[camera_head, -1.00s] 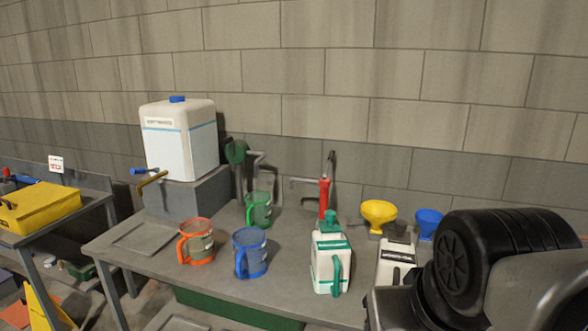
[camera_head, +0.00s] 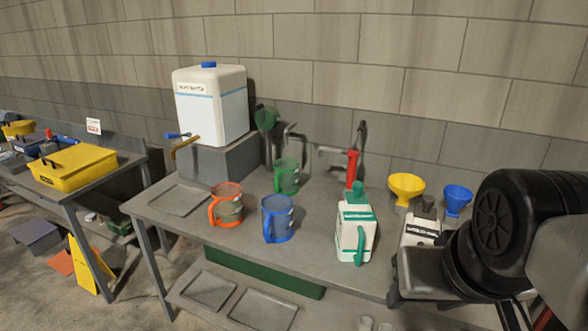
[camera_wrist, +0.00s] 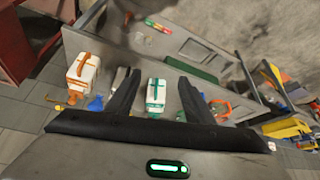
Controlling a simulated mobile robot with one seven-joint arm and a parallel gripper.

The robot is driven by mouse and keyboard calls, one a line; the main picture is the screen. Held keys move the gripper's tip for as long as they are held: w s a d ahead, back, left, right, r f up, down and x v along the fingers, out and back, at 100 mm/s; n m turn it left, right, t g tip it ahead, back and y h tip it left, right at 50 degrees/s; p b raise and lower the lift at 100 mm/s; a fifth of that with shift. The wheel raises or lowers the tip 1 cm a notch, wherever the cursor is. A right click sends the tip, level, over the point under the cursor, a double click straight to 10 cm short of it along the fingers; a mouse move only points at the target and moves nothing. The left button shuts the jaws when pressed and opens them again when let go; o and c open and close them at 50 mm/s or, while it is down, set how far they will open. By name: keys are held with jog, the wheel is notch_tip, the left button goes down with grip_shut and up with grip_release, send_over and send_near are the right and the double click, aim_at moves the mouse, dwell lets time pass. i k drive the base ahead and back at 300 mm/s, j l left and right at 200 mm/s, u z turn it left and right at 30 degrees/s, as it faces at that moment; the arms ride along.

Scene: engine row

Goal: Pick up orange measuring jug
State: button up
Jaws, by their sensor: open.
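The orange measuring jug (camera_head: 229,207) stands upright on the grey bench in the head view, with a clear body, orange rim and base, and its handle to the left. A blue measuring jug (camera_head: 278,219) is close on its right and a green one (camera_head: 286,177) behind it. In the wrist view the orange jug (camera_wrist: 222,108) shows partly, beyond and right of the right finger. My gripper (camera_wrist: 159,77) is open and empty, apart from the jug. A white container with green trim (camera_wrist: 156,94) appears between the fingers. The fingers are not seen in the head view.
A white tank (camera_head: 210,105) with a brass tap stands on a grey block behind the jugs. A white and green container (camera_head: 355,228) and yellow (camera_head: 406,187) and blue funnels (camera_head: 456,198) are to the right. A flat tray (camera_head: 180,200) lies left of the orange jug.

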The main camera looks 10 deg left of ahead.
aim_at(227, 203)
jog(key=i+j+z, duration=0.1)
jog(key=j, duration=0.3)
jog(key=i+j, duration=0.25)
jog(key=j, duration=0.2)
jog(key=i+j+z, duration=0.15)
jog(key=j, duration=0.25)
jog(key=i+j, duration=0.2)
jog(key=j, duration=0.25)
jog(key=i+j+z, duration=0.15)
jog(key=j, duration=0.3)
jog(key=i+j, duration=0.15)
jog(key=j, duration=0.3)
jog(key=i+j+z, duration=0.15)
jog(key=j, duration=0.8)
jog(key=i+z, duration=0.05)
